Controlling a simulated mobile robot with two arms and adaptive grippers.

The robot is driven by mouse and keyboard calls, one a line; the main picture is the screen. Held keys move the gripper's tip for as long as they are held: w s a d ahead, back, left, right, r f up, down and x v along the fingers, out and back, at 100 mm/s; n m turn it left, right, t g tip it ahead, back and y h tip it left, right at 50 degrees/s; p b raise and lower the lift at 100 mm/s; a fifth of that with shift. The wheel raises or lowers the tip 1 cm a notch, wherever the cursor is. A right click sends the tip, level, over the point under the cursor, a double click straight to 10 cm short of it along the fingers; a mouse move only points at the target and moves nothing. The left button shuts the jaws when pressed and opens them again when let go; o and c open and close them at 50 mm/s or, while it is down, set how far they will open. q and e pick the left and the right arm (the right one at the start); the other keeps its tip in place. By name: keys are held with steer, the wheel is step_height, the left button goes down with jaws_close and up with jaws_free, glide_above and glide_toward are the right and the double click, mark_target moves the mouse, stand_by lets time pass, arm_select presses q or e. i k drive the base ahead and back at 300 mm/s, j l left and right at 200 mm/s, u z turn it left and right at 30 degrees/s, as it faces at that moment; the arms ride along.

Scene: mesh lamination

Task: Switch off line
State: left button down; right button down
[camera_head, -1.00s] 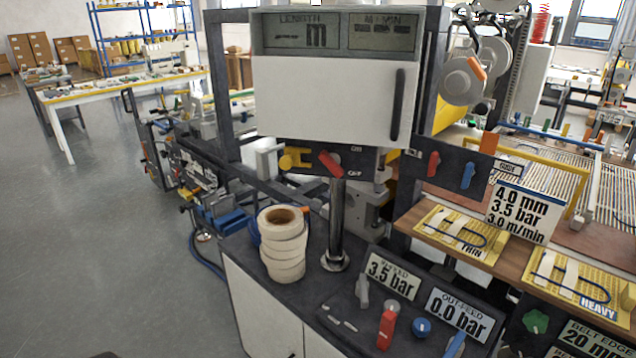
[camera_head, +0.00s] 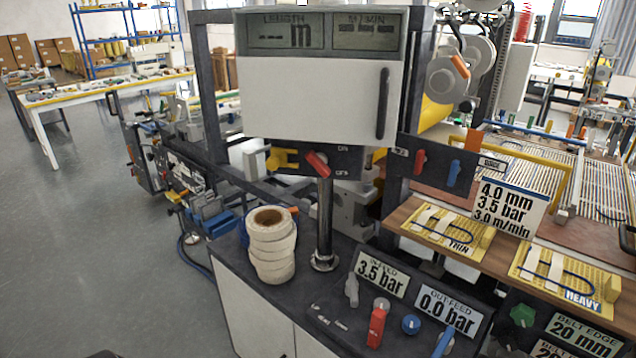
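The line's control box (camera_head: 320,85) stands on a post at the centre, with a white door and two displays above it, LENGTH and M/MIN, which show dashes. Under the door is a dark switch panel (camera_head: 345,160) with ON and OFF lettering. A red rotary handle (camera_head: 317,164) on it is tilted, its upper end to the left. I cannot tell which mark the red handle points to. Neither of my grippers is clearly in view.
A stack of tape rolls (camera_head: 271,246) stands on the dark bench. Right of it are an IN FEED display (camera_head: 381,273) reading 3.5 bar, an OUT FEED display (camera_head: 448,312) reading 0.0 bar, and red (camera_head: 376,328) and blue (camera_head: 443,342) levers. Open floor lies at left.

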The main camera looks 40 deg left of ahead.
mark_target(319, 160)
steer(key=j+z, duration=0.85)
steer(key=k+j, duration=0.1)
steer(key=j, duration=0.3)
steer(key=j+z, duration=0.1)
steer(key=j, duration=0.35)
steer(key=k+j+z, duration=0.1)
steer(key=j, duration=0.3)
steer(key=k+j, duration=0.2)
steer(key=j, duration=0.2)
steer(key=k+j+z, duration=0.1)
steer(key=j, duration=0.3)
steer(key=k+j, duration=0.1)
steer(key=j, duration=0.3)
steer(key=k+j+z, duration=0.1)
steer(key=j, duration=0.3)
steer(key=k, duration=0.05)
